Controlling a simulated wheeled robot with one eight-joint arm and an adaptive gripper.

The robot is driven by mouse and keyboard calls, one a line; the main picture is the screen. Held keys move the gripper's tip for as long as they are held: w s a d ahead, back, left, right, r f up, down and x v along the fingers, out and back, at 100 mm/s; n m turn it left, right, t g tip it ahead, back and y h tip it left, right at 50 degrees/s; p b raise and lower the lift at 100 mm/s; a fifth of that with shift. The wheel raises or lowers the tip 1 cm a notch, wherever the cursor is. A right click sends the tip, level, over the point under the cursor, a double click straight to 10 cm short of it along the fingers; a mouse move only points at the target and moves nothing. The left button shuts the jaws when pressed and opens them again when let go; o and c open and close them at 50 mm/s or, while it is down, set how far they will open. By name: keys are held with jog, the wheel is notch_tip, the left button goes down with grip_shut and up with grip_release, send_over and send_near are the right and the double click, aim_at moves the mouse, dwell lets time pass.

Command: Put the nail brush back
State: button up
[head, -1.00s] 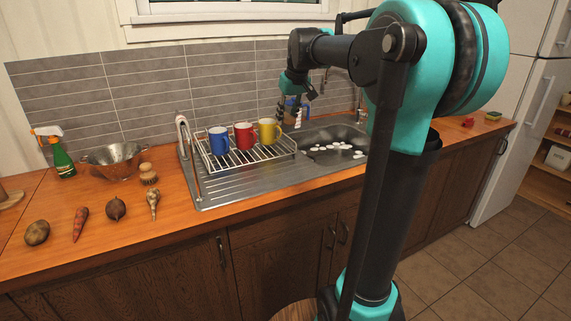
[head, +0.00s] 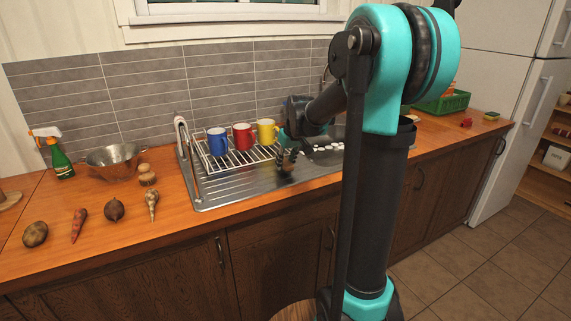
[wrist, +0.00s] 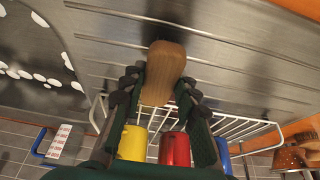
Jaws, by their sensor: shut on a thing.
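My gripper (head: 286,158) is shut on a brown, rounded, wooden-looking thing, which I take for the nail brush (wrist: 164,66). The two dark fingers stand on either side of it in the wrist view, and its bristles are hidden. In the head view the nail brush (head: 287,169) is small, below the fingertips, over the right part of the steel drainboard (head: 235,190) near its front edge. I cannot tell whether it touches the steel.
A wire rack (head: 236,162) with blue (head: 217,141), red (head: 243,136) and yellow (head: 266,131) mugs stands behind. A round brush (head: 147,175), colander (head: 114,161) and several vegetables lie left. A green crate (head: 442,102) stands right. A blue-handled thing (wrist: 58,142) shows in the wrist view.

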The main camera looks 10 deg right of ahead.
jog(key=shift+f, duration=0.25)
jog(key=shift+f, duration=0.1)
jog(key=o, duration=1)
jog(key=v, duration=1.2)
jog(key=shift+m+h, duration=0.3)
jog(key=shift+m, duration=0.4)
jog(key=s+f, duration=0.6)
jog(key=s+d+f, duration=0.1)
jog(key=s+f, duration=0.2)
jog(key=f, duration=0.1)
jog(key=shift+s, duration=0.3)
jog(key=s+d+f+m, duration=0.1)
jog(key=s+f+m, duration=0.1)
jog(key=s+f, duration=1.1)
jog(key=s, duration=0.3)
jog(key=shift+d+h, duration=0.25)
jog(key=shift+h, duration=0.15)
jog(key=shift+f, duration=0.1)
